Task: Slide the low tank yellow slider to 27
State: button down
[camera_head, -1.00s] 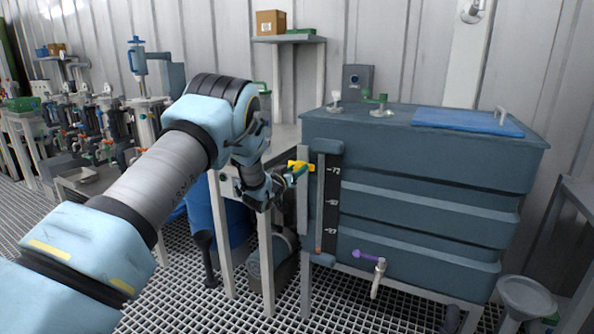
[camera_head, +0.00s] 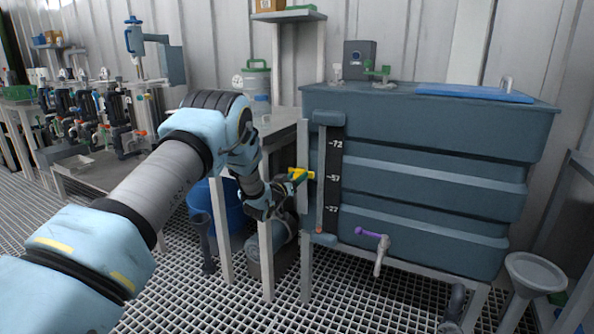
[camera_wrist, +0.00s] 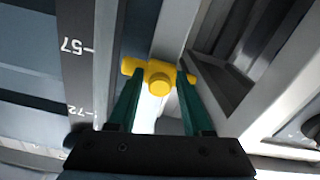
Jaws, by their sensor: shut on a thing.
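The low tank (camera_head: 430,145) is a large blue-grey ribbed tank on a stand, right of centre in the head view. A black scale strip (camera_head: 331,193) on its front left reads 72, 57 and 27 from top to bottom. The yellow slider (camera_head: 299,174) sits on the upright rail left of the scale, close to the height of the 57 mark. In the wrist view, the yellow slider (camera_wrist: 159,77) lies between the green fingertips of my gripper (camera_wrist: 160,86). My gripper is shut on it, and the 57 mark (camera_wrist: 77,46) shows to its left.
A purple-handled tap (camera_head: 372,235) sticks out low on the tank front. Stand legs (camera_head: 265,262) and a blue barrel (camera_head: 215,203) are below and left of my gripper. A grey funnel (camera_head: 533,272) stands at lower right.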

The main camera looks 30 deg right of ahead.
aim_at(302, 203)
notch_tip(302, 203, down, 13)
jog(key=b, duration=0.6)
jog(key=shift+r, duration=0.2)
jog(key=shift+f, duration=0.1)
jog(key=c, duration=0.6)
grip_release()
jog(key=shift+s+a, duration=0.1)
jog(key=shift+a, duration=0.15)
jog(key=p+v, duration=0.1)
jog(key=v, duration=0.9)
jog(key=shift+s+a, duration=0.1)
jog(key=shift+a, duration=0.05)
